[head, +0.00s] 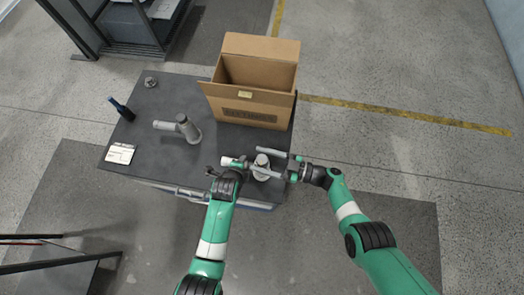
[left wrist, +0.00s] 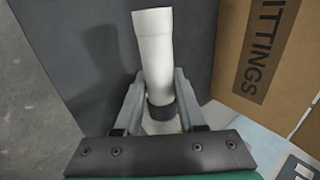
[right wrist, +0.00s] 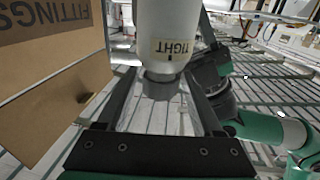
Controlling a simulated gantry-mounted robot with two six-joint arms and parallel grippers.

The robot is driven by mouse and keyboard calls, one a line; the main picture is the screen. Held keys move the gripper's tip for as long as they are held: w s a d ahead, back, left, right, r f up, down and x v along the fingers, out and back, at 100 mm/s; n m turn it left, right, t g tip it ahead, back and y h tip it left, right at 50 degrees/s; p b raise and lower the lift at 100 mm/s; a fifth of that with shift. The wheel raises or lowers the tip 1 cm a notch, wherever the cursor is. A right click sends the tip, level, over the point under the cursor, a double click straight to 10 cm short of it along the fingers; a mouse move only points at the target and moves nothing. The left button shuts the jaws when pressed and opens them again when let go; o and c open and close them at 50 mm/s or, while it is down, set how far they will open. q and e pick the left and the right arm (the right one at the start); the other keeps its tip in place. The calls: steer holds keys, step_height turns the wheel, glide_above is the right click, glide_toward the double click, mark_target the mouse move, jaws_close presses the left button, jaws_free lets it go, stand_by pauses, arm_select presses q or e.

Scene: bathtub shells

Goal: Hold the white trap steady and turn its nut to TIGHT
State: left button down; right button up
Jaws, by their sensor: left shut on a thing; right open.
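The white trap (head: 262,161) stands near the table's front edge, its side pipe pointing left in the head view. My left gripper (head: 232,164) is shut on this white pipe (left wrist: 153,45), next to a dark grey ring (left wrist: 161,111). My right gripper (head: 256,161) is open, its fingers on either side of the trap's upright body. In the right wrist view the white body (right wrist: 168,25) bears a TIGHT label (right wrist: 173,48) with a small dark mark below it. A grey nut (right wrist: 160,84) lies between the open right fingers; contact cannot be told.
An open cardboard box (head: 245,107) marked FITTINGS stands behind the trap. A grey trap (head: 183,129), a dark bottle (head: 122,110), a white card (head: 120,153) and a small metal part (head: 150,82) are on the dark table (head: 165,100). The table's left part has free room.

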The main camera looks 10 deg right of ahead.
steer(key=shift+s+a+f, duration=0.1)
steer(key=shift+f, duration=0.05)
steer(key=shift+m+t+h, duration=0.4)
steer(key=shift+m+t, duration=0.1)
steer(key=shift+t, duration=0.1)
steer(key=m+t+h, duration=0.3)
steer(key=t+h, duration=0.1)
steer(key=shift+s+a+m, duration=0.1)
steer(key=shift+s+m, duration=0.05)
steer(key=shift+m, duration=0.15)
steer(key=v, duration=1.2)
steer(key=w+a+r+n+t+y, duration=0.1)
steer(key=w+r+n+y, duration=0.2)
steer(key=r, duration=1.2)
steer(key=w+r+n+t+y, duration=0.2)
steer(key=w+r, duration=0.6)
steer(key=r, duration=0.7)
steer(key=shift+w+a+n+y, duration=0.35)
steer(key=shift+n+y, duration=0.25)
steer(key=shift+n, duration=0.1)
